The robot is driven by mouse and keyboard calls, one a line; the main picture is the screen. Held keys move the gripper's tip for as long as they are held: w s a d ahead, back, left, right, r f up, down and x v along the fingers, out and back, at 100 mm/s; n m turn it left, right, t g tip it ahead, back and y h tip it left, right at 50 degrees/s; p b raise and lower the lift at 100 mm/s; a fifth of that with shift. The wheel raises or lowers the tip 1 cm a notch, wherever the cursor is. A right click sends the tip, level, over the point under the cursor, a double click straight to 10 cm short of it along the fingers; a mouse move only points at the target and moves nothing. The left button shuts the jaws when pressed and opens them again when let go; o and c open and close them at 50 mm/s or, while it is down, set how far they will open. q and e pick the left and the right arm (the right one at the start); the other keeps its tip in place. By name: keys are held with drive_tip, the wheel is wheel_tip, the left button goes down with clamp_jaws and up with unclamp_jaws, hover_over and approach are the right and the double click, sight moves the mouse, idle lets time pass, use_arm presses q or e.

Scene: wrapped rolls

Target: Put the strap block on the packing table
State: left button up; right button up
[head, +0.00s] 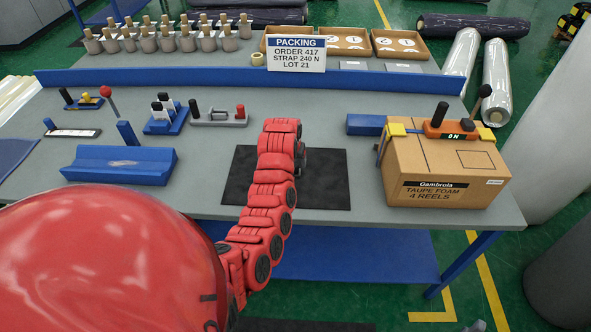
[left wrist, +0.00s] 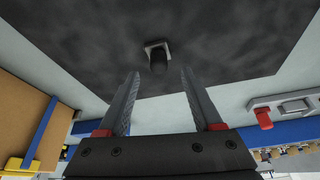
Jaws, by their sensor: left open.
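A small light metal block with a dark knob (left wrist: 157,55), which looks to be the strap block, is on the black mat (head: 325,192) in the left wrist view. The mat lies on the grey packing table (head: 370,225). My left gripper (left wrist: 160,74) is open and points at the block. The knob shows between and just beyond its fingertips, with no visible grip; I cannot tell whether a finger touches it. In the head view my red left arm covers the block and most of the gripper. My right gripper is not in view.
A strapped carton (head: 447,175) with an orange device (head: 449,128) reading ON stands right of the mat. A blue cradle (head: 120,166) and small tools are to the left. A grey fixture with a red knob (head: 220,117) and a packing sign (head: 296,54) stand behind.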

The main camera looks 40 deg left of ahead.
use_arm(q)
drive_tip(key=shift+p+x, duration=0.85)
drive_tip(key=shift+x, duration=1.5)
clamp_jaws()
